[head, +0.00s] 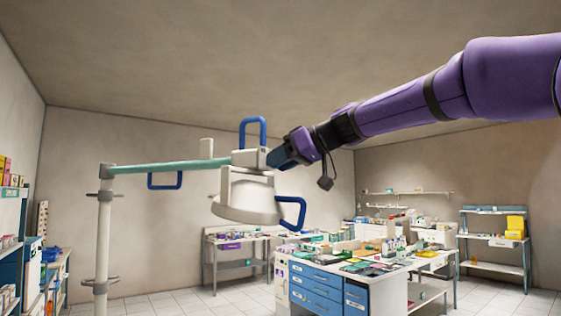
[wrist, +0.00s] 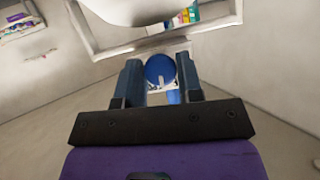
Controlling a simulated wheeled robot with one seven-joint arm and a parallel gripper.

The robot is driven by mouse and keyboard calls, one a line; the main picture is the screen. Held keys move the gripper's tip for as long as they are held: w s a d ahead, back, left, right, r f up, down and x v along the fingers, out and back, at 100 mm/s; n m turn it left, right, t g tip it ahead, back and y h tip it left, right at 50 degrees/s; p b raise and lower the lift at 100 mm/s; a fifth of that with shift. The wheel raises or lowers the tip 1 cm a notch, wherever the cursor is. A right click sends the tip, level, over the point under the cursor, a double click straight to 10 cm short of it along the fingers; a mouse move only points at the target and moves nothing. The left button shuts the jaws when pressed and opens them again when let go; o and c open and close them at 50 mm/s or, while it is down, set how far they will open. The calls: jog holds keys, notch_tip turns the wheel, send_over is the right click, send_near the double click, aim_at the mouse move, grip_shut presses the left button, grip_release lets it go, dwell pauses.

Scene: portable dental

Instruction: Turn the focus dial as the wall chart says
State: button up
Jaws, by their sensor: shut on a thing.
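The lamp (head: 245,205) is a white dome hanging from a teal arm on a white pole, with blue loop handles around it. My gripper (head: 275,157) reaches it from the right, at the white housing above the dome. In the wrist view my gripper (wrist: 160,80) has its two dark blue fingers on either side of a round blue dial (wrist: 159,68), shut on it. The dial is hidden in the head view by the fingers. I cannot make out any marks on it. No readable wall chart shows; a spotted panel (head: 42,217) at the far left is too small to read.
The lamp's teal arm (head: 180,166) and pole (head: 104,230) stand to the left. One blue handle (head: 253,132) rises close to my gripper, another (head: 293,213) hangs below it. A cluttered bench with blue drawers (head: 328,290) stands below right; shelves line the walls.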

jog(key=shift+w+d+m+g+y, duration=0.15)
jog(key=shift+m+g+y, duration=0.35)
jog(key=shift+m, duration=0.5)
jog(key=shift+m+g+y, duration=0.5)
jog(key=shift+m+g, duration=0.4)
jog(key=shift+m, duration=0.4)
jog(key=o, duration=0.9)
jog(key=v, duration=1)
jog(key=shift+d, duration=0.35)
